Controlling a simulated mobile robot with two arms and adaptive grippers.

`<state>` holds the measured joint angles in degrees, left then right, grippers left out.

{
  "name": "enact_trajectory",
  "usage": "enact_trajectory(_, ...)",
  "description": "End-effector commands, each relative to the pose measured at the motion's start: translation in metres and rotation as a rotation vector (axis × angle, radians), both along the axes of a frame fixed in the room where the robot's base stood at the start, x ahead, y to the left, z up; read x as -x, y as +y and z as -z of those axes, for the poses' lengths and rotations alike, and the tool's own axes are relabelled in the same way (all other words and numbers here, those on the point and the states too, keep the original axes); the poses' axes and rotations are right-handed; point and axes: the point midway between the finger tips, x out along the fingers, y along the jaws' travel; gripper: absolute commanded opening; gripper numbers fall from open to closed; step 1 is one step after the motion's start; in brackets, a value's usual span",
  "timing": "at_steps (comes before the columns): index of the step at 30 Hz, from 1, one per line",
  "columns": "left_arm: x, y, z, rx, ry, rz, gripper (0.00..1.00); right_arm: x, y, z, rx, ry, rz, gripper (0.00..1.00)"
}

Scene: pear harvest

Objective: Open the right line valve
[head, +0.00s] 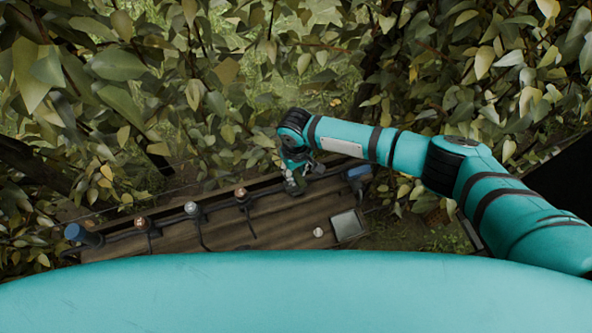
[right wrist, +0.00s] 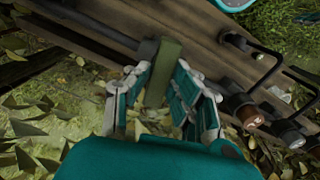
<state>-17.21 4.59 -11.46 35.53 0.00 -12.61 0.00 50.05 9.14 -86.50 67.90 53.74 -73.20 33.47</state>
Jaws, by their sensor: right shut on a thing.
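My right gripper (head: 294,184) is at the right part of a pipe row, over a wooden bench. In the right wrist view the gripper (right wrist: 163,88) has its teal and white fingers on both sides of an olive-green bar (right wrist: 168,60), shut on it. This green bar looks like the handle of the right line valve; its base and the pipe behind it are partly hidden. In the head view the fingers mostly cover it. My left gripper is not in view.
The wooden bench (head: 270,222) carries a copper-coloured knob (head: 240,193), a silver knob (head: 192,208) and another copper-coloured knob (head: 140,222). Blue ends (head: 82,234) and (head: 357,172) flank the row. A grey plate (head: 348,224) lies at the right. Dense foliage (head: 120,70) surrounds the bench.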

Motion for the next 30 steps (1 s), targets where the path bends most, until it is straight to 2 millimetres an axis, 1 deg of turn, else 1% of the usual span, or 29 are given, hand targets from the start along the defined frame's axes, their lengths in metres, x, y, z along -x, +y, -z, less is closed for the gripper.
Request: enact_trajectory(30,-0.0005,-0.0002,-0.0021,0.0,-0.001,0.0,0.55,-0.0009,0.0004,-0.0008,-0.001,-0.002,-0.958,0.0)
